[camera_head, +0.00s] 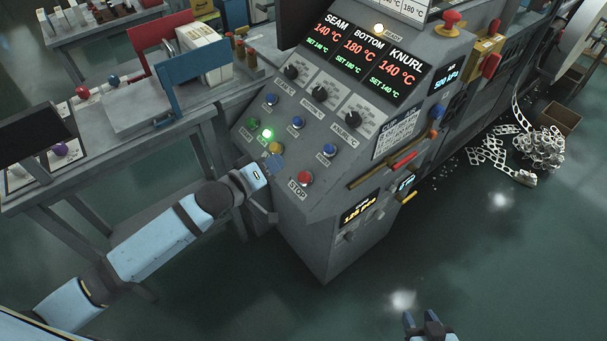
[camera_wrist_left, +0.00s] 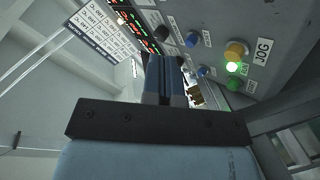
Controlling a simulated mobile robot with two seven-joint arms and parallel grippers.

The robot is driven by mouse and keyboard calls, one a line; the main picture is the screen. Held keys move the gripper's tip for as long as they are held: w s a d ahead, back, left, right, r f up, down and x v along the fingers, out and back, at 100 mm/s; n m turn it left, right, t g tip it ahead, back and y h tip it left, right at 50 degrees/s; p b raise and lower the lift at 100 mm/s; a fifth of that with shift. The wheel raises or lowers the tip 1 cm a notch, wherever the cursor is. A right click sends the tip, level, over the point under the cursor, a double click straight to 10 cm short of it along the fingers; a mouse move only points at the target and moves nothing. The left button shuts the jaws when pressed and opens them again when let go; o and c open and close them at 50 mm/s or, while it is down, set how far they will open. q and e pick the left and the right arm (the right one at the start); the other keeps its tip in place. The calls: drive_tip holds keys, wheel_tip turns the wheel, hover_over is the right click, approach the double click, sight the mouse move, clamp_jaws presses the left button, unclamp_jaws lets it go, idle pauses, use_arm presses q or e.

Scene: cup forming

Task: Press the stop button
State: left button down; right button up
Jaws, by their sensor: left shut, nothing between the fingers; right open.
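The red stop button (camera_head: 305,177) sits low on the sloped grey control panel (camera_head: 262,180), above a STOP label (camera_head: 297,189). My left gripper (camera_head: 277,162) is shut and empty, with its fingertips close to the panel, left of and slightly above the stop button. I cannot tell whether the tips touch the panel. In the left wrist view, the shut blue fingers (camera_wrist_left: 165,80) point toward the panel, and I cannot make out the stop button. My right gripper (camera_head: 428,322) is open and empty at the bottom of the head view, over the floor.
A lit green light (camera_head: 267,134), a yellow jog button (camera_head: 275,148) and several blue buttons share the panel. Knobs and temperature displays (camera_head: 360,50) are higher up. A workbench (camera_head: 180,120) stands at left. Metal scrap (camera_head: 535,150) lies at right. The floor in front is clear.

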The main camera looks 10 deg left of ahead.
sight(304, 178)
use_arm(q)
drive_tip(key=w+d+f+b, duration=0.1)
drive_tip(key=f+b, duration=0.1)
drive_tip(key=w+d+f+b, duration=0.1)
drive_tip(key=f+b, duration=0.1)
drive_tip(key=w+d+f+b, duration=0.1)
drive_tip(key=w+f+b, duration=0.1)
drive_tip(key=f+b, duration=0.1)
idle(0.6)
drive_tip(key=shift+d+f, duration=0.1)
drive_tip(key=shift+f, duration=0.1)
idle(1.8)
drive_tip(key=shift+w+d+f, duration=0.1)
drive_tip(key=shift+w+f, duration=0.1)
